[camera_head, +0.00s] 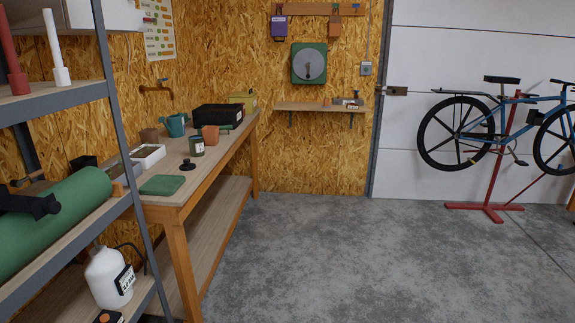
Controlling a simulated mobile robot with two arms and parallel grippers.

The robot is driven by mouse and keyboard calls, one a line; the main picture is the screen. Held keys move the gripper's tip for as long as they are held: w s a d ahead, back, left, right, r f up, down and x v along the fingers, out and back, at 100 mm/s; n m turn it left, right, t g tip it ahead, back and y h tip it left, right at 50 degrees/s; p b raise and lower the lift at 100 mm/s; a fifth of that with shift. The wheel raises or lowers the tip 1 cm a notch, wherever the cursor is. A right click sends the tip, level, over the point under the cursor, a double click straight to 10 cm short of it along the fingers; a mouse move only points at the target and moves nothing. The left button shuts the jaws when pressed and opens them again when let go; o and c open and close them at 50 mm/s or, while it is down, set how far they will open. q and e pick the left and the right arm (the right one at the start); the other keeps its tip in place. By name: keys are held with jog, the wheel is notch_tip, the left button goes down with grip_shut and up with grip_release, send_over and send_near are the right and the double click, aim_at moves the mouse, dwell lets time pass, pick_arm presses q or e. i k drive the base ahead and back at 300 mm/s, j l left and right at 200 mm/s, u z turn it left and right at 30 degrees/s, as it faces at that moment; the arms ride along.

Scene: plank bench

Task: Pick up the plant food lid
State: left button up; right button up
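A small black lid with a knob (187,165) lies on the plank bench top (212,172). It is near the front edge, to the right of a folded green cloth or pad (162,185). Just behind it stands a dark green jar with a pale label (197,147); the lid is apart from the jar. I take the black piece as the plant food lid, but its label cannot be read. Neither of my grippers shows in the head view.
A terracotta pot (210,134), teal watering can (174,124), white tray (148,157) and black box (217,117) stand around on the bench. A metal shelf (60,94) with a green cylinder (65,213) blocks the near left. The concrete floor (350,260) right of the bench is clear.

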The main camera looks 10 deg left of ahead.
aim_at(187, 167)
jog(key=i+u, duration=0.25)
jog(key=i, duration=0.2)
jog(key=i+l+u, duration=0.3)
jog(key=i, duration=0.15)
jog(key=i+l+u, duration=0.25)
jog(key=i, duration=0.15)
jog(key=i+l+u, duration=0.25)
jog(key=i, duration=0.15)
